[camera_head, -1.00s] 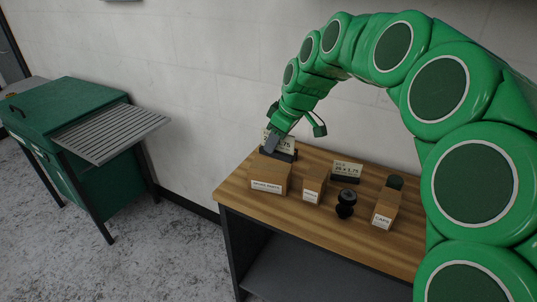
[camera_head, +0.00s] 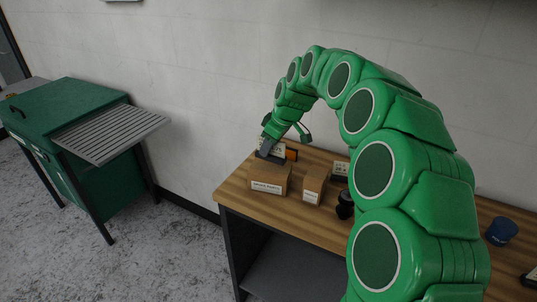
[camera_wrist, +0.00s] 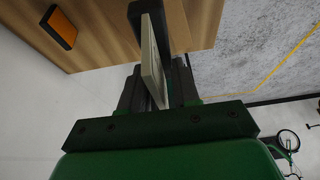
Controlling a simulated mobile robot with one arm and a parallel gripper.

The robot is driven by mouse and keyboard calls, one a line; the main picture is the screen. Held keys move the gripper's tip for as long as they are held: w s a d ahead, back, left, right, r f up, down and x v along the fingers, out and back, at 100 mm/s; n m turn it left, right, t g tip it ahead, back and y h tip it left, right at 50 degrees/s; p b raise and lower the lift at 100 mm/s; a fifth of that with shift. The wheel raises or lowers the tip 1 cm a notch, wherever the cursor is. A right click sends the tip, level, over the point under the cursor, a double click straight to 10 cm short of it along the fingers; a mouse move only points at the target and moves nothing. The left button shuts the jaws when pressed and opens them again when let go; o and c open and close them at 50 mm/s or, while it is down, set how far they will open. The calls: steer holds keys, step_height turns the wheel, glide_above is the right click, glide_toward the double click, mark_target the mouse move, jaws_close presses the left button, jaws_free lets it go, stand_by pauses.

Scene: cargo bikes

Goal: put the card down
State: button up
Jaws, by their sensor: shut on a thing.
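The card (camera_wrist: 153,62) shows edge-on as a thin pale plate between the fingers of my gripper (camera_wrist: 157,88) in the wrist view. My gripper is shut on it. In the head view my gripper (camera_head: 266,148) is low at the back left of the wooden table, just behind a cardboard box. A dark stand (camera_head: 274,158) is right at the fingertips, and a dark bar (camera_wrist: 136,14) lies beside the card in the wrist view. I cannot tell whether the card rests in the stand. Its printed face is mostly hidden.
The cardboard box (camera_head: 268,180) and a smaller box (camera_head: 312,186) stand at the table's front left. An orange-and-black block (camera_wrist: 62,27) lies near the gripper. A black knobbed object (camera_head: 345,205) and second card (camera_head: 340,170) are partly behind my arm. A blue cup (camera_head: 501,231) stands right.

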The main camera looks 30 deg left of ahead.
mark_target(269, 155)
steer(key=shift+w+a+f, duration=0.15)
steer(key=shift+f, duration=0.15)
steer(key=shift+w+f, duration=0.1)
steer(key=shift+f, duration=1.4)
steer(key=shift+f, duration=0.15)
steer(key=o, duration=1)
steer(key=shift+o, duration=0.2)
steer(key=v, duration=1.1)
steer(key=shift+d+r, duration=0.25)
steer(key=shift+r, duration=0.35)
steer(key=shift+d, duration=0.1)
